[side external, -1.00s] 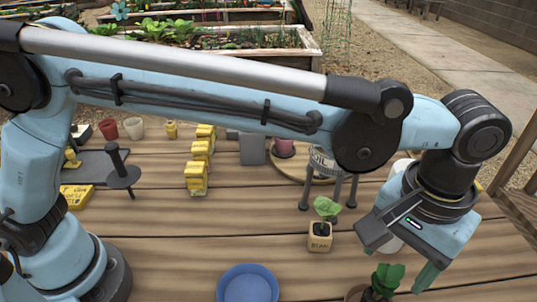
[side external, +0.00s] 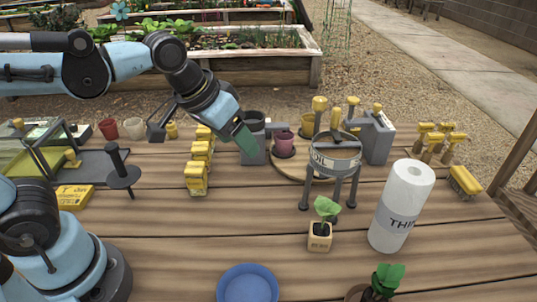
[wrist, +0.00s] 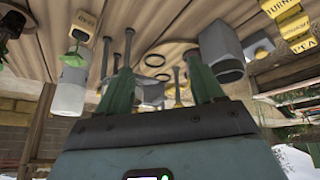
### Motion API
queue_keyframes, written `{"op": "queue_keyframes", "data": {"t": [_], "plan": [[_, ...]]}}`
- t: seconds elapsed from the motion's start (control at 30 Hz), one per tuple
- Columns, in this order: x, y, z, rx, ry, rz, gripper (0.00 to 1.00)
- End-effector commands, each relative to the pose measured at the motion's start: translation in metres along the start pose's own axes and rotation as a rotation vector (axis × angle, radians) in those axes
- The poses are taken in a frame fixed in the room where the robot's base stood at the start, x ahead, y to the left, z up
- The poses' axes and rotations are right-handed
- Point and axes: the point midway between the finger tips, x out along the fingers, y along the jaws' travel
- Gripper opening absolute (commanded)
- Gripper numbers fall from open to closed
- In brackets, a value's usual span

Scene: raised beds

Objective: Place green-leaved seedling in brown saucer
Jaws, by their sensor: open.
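A green-leaved seedling (side external: 323,208) stands upright in a beige lettered pot (side external: 320,238) at the front centre; its leaves (wrist: 78,60) and pot (wrist: 83,25) also show in the wrist view. A second green-leaved plant (side external: 386,279) is at the bottom edge, its brown base cut off by the frame, so I cannot tell pot from saucer. A blue saucer (side external: 247,285) lies at the front. I cannot clearly make out a brown saucer. My gripper (side external: 246,143), with green fingers, is open and empty over the back of the table, well behind the seedling; it shows in the wrist view (wrist: 163,92).
A tripod soil sieve (side external: 334,160) stands behind the seedling, on or before a round wooden board (side external: 281,166) with a pink pot (side external: 284,142). A white roll (side external: 402,205) stands right of the seedling. Yellow boxes (side external: 196,178) line up left.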

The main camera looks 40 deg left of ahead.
Motion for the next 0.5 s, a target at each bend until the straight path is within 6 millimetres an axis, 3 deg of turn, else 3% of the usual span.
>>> {"op": "queue_keyframes", "data": {"t": [0.03,0.2,0.5], "plan": [[0.001,-0.017,0.011,-0.010,0.031,-0.019,0.67],[0.004,-0.050,0.035,-0.010,0.107,-0.066,0.67],[0.007,-0.063,0.046,-0.004,0.142,-0.090,0.67]]}}
